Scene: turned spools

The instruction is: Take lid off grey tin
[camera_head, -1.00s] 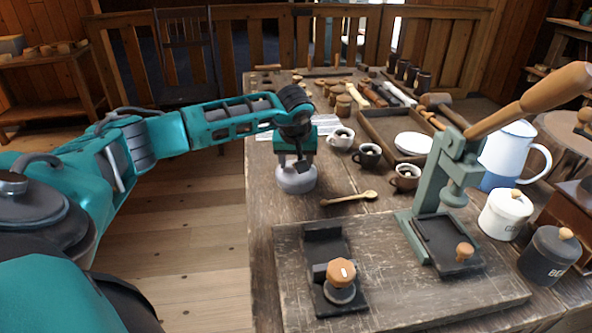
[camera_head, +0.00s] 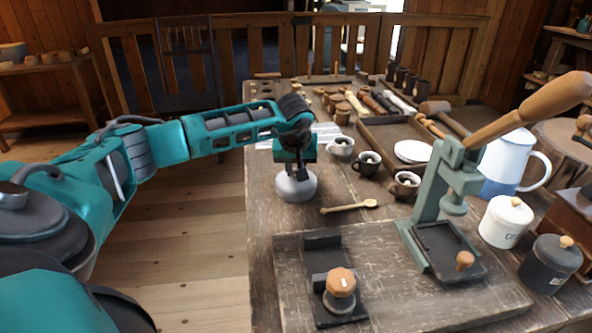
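A round, light grey tin (camera_head: 296,187) stands on the wooden table near its left edge. My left gripper (camera_head: 296,173) points down right over the top of the tin, with its fingertips at or just above it. The fingers and my wrist hide the top centre of the tin, so I cannot tell whether the fingers are closed on a lid or knob. No gap shows between a lid and the tin's body. My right gripper is not in view.
A green lever press (camera_head: 440,200) stands on a board to the right, near a white canister (camera_head: 505,220) and a dark canister (camera_head: 550,262).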

